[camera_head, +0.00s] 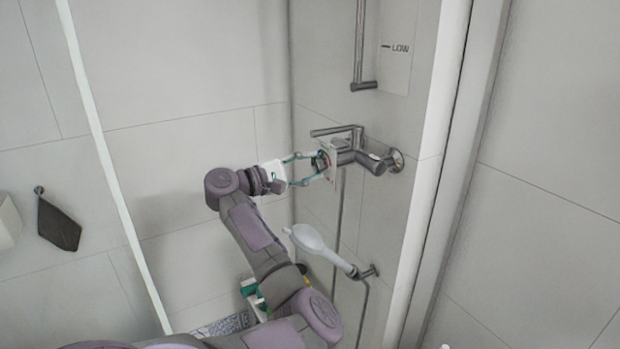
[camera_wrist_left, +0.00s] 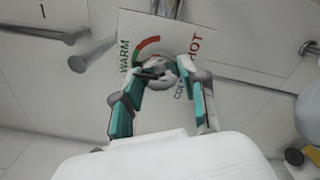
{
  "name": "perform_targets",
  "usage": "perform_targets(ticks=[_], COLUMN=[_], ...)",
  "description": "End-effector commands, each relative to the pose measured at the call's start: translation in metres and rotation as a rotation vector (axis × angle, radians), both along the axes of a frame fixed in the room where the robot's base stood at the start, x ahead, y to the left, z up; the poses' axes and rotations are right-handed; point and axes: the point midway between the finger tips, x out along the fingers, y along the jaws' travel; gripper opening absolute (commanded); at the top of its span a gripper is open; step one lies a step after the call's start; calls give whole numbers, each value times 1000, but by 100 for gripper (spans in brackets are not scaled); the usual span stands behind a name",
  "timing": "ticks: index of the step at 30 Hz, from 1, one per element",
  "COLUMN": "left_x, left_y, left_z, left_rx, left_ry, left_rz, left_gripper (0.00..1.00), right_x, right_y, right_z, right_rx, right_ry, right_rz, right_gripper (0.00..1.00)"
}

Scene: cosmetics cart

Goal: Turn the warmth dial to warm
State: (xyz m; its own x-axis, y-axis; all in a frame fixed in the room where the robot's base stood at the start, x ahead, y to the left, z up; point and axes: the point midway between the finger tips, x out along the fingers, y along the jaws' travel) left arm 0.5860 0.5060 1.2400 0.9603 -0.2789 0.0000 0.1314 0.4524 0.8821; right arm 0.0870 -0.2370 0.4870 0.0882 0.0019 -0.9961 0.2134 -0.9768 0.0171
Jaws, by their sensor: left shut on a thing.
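The warmth dial (camera_wrist_left: 158,68) is a round grey knob on a white label plate (camera_wrist_left: 183,115) marked WARM, HOT and COLD around a coloured arc. In the left wrist view WARM is at the left of the dial, HOT at the upper right and COLD at the lower right. My left gripper (camera_head: 316,168) is at the dial on the end of the shower mixer (camera_head: 368,162). Its teal fingers (camera_wrist_left: 164,76) are shut on the dial from both sides. The fingers partly cover the dial, and I cannot tell which mark it points to. My right gripper is out of view.
A metal lever (camera_head: 335,131) juts out just above the dial. A white hand shower (camera_head: 318,244) hangs below on a wall holder, with a hose beside it. A vertical rail (camera_head: 358,45) and a LOW sign (camera_head: 397,47) are above. A dark cloth (camera_head: 58,226) hangs at left.

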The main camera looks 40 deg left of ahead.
Motion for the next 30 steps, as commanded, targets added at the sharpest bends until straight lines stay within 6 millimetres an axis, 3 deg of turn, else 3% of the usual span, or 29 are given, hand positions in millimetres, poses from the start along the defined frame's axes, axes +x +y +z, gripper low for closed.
perform_targets(ticks=[7,25,26,30], left_x=[0,0,0,0], left_y=[0,0,0,0], left_z=[-2,0,0,0], left_rx=[94,125,125,124], left_ry=[-25,-35,-35,-35], left_rz=[0,0,0,0], left_gripper=[8,8,47,68], right_x=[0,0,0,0], right_y=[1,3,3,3], right_z=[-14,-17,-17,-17], right_rx=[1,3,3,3], right_ry=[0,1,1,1], right_rz=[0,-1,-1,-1], right_gripper=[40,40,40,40])
